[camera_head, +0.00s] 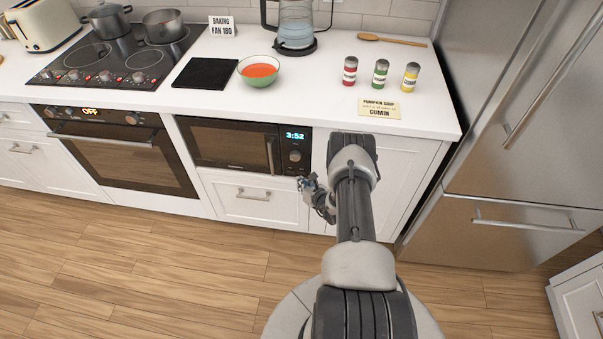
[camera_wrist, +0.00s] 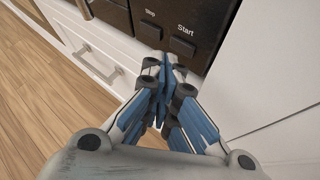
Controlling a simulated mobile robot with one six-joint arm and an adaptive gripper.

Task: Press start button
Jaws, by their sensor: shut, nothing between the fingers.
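The built-in microwave (camera_head: 225,146) sits under the counter, with its door at left and a control panel at right showing 3:52. In the wrist view the dark panel has a raised start button (camera_wrist: 182,48) under the word Start, and a stop button (camera_wrist: 150,33) to its left. My gripper (camera_wrist: 166,62) is shut and empty, its fingertips just below and between the two buttons in the picture. I cannot tell whether they touch the panel. In the head view my gripper (camera_head: 309,185) is at the lower edge of the panel, partly hidden by my arm.
A white drawer (camera_head: 245,207) with a metal handle lies below the microwave. An oven (camera_head: 130,160) is to the left and a steel fridge (camera_head: 500,225) to the right.

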